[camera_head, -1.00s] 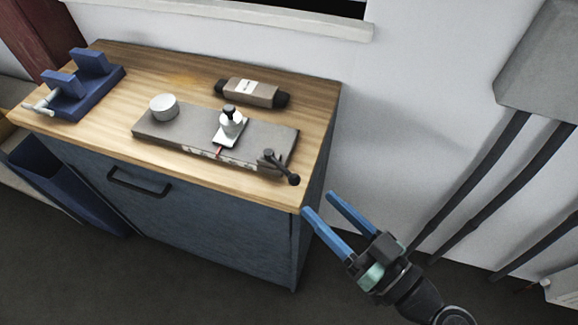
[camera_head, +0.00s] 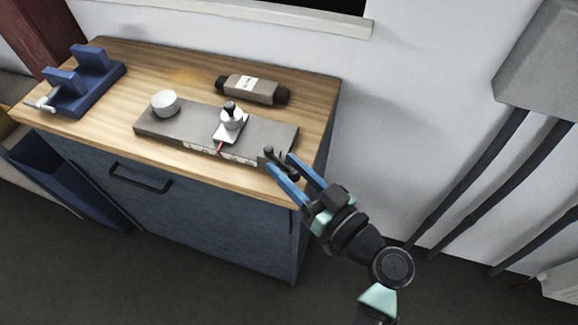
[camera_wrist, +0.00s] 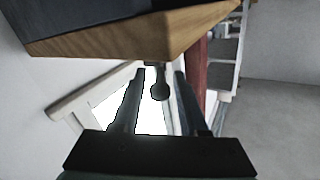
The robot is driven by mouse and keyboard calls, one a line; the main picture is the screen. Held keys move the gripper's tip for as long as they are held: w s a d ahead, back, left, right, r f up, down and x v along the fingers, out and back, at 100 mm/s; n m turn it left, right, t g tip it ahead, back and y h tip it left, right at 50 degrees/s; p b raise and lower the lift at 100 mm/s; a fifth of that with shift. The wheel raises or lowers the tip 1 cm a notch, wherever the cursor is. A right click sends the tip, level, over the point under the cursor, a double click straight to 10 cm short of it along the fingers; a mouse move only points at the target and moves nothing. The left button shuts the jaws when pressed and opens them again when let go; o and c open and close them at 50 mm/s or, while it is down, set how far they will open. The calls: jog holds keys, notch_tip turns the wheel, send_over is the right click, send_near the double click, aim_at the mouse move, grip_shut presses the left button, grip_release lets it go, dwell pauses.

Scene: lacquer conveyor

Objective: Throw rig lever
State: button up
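The rig (camera_head: 180,135) is a flat grey plate on the wooden bench top, with a white-and-black fitting (camera_head: 232,118) and a round pale cylinder (camera_head: 165,103) on it. The dark lever (camera_head: 269,152) is at the rig's right end, by the bench's right edge. My gripper (camera_head: 281,163) is open at that end, with its blue fingers on either side of the lever. In the wrist view the lever's round knob (camera_wrist: 160,91) shows between the two fingers, with space on both sides. The fingers partly hide the lever in the head view; contact cannot be told.
A brown cylinder with black ends (camera_head: 252,89) lies behind the rig. A blue vise (camera_head: 85,85) stands at the bench's left end. The bench's front right corner (camera_head: 297,205) is close to my gripper. The floor at right is clear near the bench.

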grip_shut()
dwell(1.1)
